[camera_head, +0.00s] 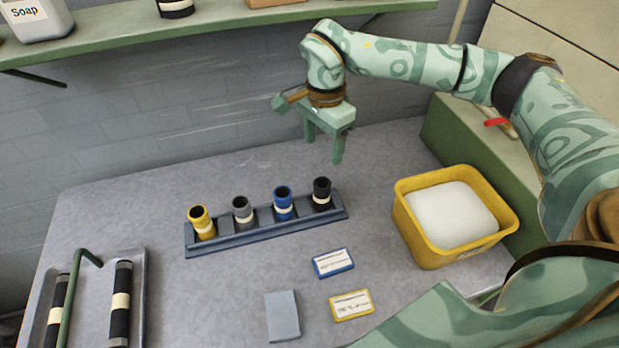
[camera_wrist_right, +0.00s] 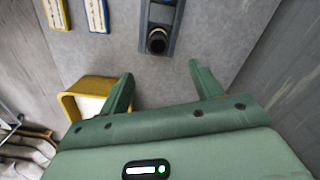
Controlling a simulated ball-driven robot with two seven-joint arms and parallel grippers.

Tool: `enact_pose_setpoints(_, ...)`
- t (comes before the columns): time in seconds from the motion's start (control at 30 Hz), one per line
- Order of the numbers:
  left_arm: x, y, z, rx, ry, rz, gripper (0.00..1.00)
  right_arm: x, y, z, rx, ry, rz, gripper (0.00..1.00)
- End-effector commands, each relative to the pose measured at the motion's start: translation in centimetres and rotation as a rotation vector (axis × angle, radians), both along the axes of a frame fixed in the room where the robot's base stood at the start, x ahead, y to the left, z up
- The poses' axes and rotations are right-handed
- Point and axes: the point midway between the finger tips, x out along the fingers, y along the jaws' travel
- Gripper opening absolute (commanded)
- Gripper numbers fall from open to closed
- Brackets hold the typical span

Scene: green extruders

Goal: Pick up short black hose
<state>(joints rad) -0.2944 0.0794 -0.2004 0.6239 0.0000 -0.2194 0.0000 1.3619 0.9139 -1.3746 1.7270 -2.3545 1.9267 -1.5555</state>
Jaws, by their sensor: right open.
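The short black hose (camera_head: 322,194) with a cream band stands upright at the right end of a dark rack (camera_head: 270,235). In the right wrist view the black hose (camera_wrist_right: 157,42) shows end-on, ahead of the gap between my fingers. My right gripper (camera_head: 323,150) is open and empty, pointing down above and behind the hose, apart from it. Its two green fingers (camera_wrist_right: 160,74) also show in the wrist view. My left gripper is not in view.
Blue (camera_head: 283,203), grey (camera_head: 242,213) and yellow (camera_head: 201,223) hoses stand in the same rack. A yellow bin (camera_head: 440,250) with white contents is at right. A tray (camera_head: 138,265) with longer black hoses is at left. Cards lie in front. A shelf (camera_head: 200,30) runs above.

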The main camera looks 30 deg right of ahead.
Motion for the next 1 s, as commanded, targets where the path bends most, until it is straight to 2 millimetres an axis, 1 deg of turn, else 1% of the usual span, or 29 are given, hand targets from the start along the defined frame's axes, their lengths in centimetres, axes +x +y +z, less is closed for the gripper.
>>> enact_pose_setpoints(0.03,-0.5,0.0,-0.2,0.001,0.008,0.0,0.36,-0.1,0.0,-0.7,0.0,0.003,0.0,0.65)
enact_pose_setpoints(0.1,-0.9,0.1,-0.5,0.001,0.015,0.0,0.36,-0.1,0.0,-2.1,0.001,0.006,0.001,0.65)
enact_pose_setpoints(0.3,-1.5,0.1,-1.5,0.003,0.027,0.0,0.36,-0.2,0.1,-7.2,0.001,0.007,0.0,0.65)
enact_pose_setpoints(0.4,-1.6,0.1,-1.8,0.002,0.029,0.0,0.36,-0.1,0.0,-9.2,0.001,0.005,-0.001,0.65)
enact_pose_setpoints(0.5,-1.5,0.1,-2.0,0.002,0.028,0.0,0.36,-0.1,0.0,-10.5,0.001,0.003,0.0,0.65)
enact_pose_setpoints(0.67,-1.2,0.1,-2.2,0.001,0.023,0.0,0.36,-0.2,0.0,-11.6,0.001,0.003,0.0,0.65)
enact_pose_setpoints(0.8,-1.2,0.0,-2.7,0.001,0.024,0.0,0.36,-0.4,0.0,-14.1,0.0,0.005,0.0,0.65)
enact_pose_setpoints(0.9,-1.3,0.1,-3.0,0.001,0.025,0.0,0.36,-0.4,-0.1,-15.5,0.001,0.004,-0.001,0.65)
enact_pose_setpoints(1.0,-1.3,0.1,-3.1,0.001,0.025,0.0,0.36,-0.4,-0.1,-16.1,0.0,0.002,0.0,0.65)
